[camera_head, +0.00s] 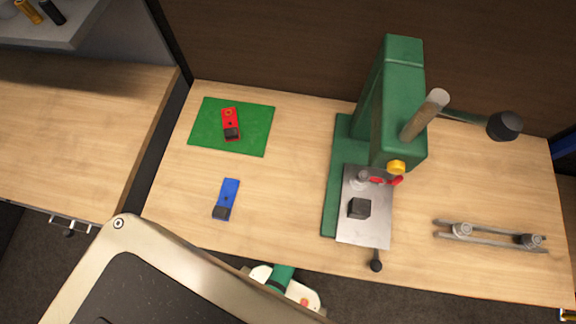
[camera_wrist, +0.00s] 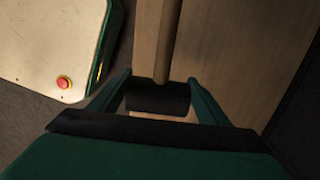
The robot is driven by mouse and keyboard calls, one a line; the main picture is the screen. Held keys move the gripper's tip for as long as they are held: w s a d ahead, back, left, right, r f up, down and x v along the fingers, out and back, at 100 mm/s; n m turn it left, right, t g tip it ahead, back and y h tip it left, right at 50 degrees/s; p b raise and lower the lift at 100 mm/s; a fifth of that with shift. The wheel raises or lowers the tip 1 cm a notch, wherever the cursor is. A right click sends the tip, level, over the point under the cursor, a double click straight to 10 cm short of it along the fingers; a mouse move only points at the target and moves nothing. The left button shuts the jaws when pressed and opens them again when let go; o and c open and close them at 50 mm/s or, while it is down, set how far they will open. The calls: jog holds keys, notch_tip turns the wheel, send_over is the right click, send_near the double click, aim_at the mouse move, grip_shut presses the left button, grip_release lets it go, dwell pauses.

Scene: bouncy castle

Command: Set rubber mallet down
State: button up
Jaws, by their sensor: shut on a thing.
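The rubber mallet has a black cylindrical head (camera_wrist: 157,97) and a pale wooden handle (camera_wrist: 167,42). In the wrist view my gripper (camera_wrist: 158,82) has its green fingers on either side of the head, shut on it. The handle points away toward the top of the picture. A wooden surface (camera_wrist: 225,50) lies behind the mallet; I cannot tell whether the mallet touches it.
The workbench (camera_head: 290,150) holds a green mat (camera_head: 255,130) with a red tool (camera_head: 230,122), a blue tool (camera_head: 228,195), a tall green press (camera_head: 385,110) and a metal bar with knobs (camera_head: 490,238). Bare wood shows between them. Another wooden counter (camera_head: 80,130) stands left.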

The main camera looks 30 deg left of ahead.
jog(key=w+a+f, duration=0.1)
jog(key=a+f, duration=0.1)
jog(key=w+a+f, duration=0.1)
jog(key=f, duration=0.1)
jog(key=w+a+f, duration=0.1)
jog(key=a+f, duration=0.1)
jog(key=shift+w+a+f, duration=0.25)
jog(key=shift+w+a, duration=0.05)
jog(key=shift+a, duration=0.05)
jog(key=shift+w+a+f, duration=0.1)
jog(key=shift+a+f, duration=0.05)
jog(key=shift+f, duration=1.55)
jog(key=shift+f, duration=0.1)
jog(key=o, duration=1.6)
jog(key=shift+c, duration=0.2)
notch_tip(320, 180, up, 12)
jog(key=shift+d, duration=0.4)
